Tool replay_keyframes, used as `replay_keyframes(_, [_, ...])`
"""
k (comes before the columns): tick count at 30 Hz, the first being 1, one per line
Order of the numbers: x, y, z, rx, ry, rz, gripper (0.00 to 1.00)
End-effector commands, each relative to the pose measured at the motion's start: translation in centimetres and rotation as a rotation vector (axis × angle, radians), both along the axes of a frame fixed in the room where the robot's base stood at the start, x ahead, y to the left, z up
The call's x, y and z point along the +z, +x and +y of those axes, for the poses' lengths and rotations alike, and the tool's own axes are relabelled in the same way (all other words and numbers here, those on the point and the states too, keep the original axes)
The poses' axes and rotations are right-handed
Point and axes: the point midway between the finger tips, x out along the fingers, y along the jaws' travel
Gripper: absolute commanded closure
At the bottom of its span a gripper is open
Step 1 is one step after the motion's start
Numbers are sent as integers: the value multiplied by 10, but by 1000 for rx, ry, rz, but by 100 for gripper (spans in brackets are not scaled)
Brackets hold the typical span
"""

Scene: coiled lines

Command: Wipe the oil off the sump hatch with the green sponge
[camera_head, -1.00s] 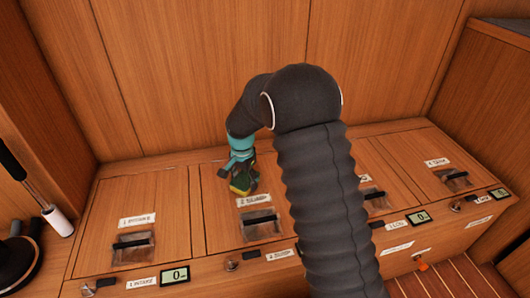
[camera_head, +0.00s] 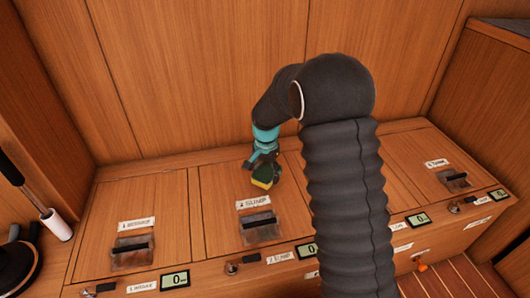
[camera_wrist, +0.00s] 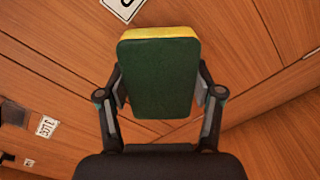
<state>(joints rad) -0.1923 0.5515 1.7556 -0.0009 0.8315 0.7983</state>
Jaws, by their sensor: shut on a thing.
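My gripper (camera_head: 263,167) is shut on the green sponge (camera_head: 262,180), which has a yellow layer. In the wrist view the sponge (camera_wrist: 160,82) sits between the two fingers, its green side facing the camera. The sump hatch (camera_head: 218,205) is the second wooden panel from the left, with a "2 SUMP" label (camera_head: 254,202) and a recessed dark handle (camera_head: 260,223). The sponge is over the hatch's right part, behind the label. I cannot tell whether it touches the wood. No oil can be made out; the sponge and arm hide part of the hatch.
The intake hatch (camera_head: 108,205) lies to the left, and another hatch (camera_head: 415,170) lies at the right. My arm hides the one between. A wooden wall (camera_head: 190,80) rises behind. Small displays (camera_head: 175,280) and switches line the front edge.

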Motion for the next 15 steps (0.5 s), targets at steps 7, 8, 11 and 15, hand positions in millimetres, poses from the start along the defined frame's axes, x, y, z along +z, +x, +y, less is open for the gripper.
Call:
replay_keyframes(7, [24, -1, -1, -2, 0, 3, 72])
replay_keyframes(8, [27, -1, -1, -2, 0, 3, 72])
replay_keyframes(11, [36, 0, -2, -4, 0, 4, 72])
replay_keyframes(15, [48, 0, -3, -6, 0, 4, 72])
